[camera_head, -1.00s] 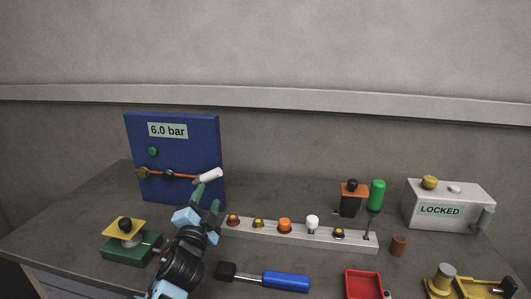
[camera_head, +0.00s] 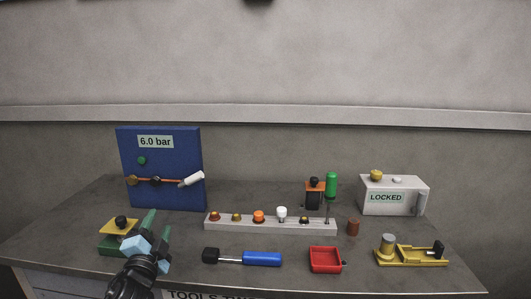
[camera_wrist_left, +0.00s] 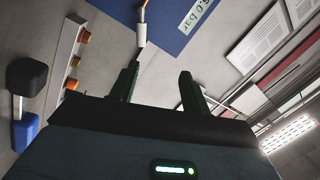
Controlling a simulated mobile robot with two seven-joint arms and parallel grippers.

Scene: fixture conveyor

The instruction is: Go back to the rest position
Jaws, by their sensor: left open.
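My left gripper (camera_head: 148,229) is open and empty at the front left of the bench, in front of the blue panel. In the left wrist view its two dark fingers (camera_wrist_left: 158,85) stand apart with nothing between them. The blue panel (camera_head: 188,155) reads 6.0 bar and has a white-handled lever (camera_head: 191,179). That white handle (camera_wrist_left: 141,35) shows beyond the fingers in the wrist view, apart from them. My right gripper is not in view.
A green and yellow fixture (camera_head: 112,245) stands close behind my left gripper, partly hidden. A grey rail (camera_head: 270,226) holds several coloured knobs. A blue-handled mallet (camera_head: 262,259), a red tray (camera_head: 313,268), a yellow fixture (camera_head: 420,262) and a box reading LOCKED (camera_head: 376,209) stand farther right.

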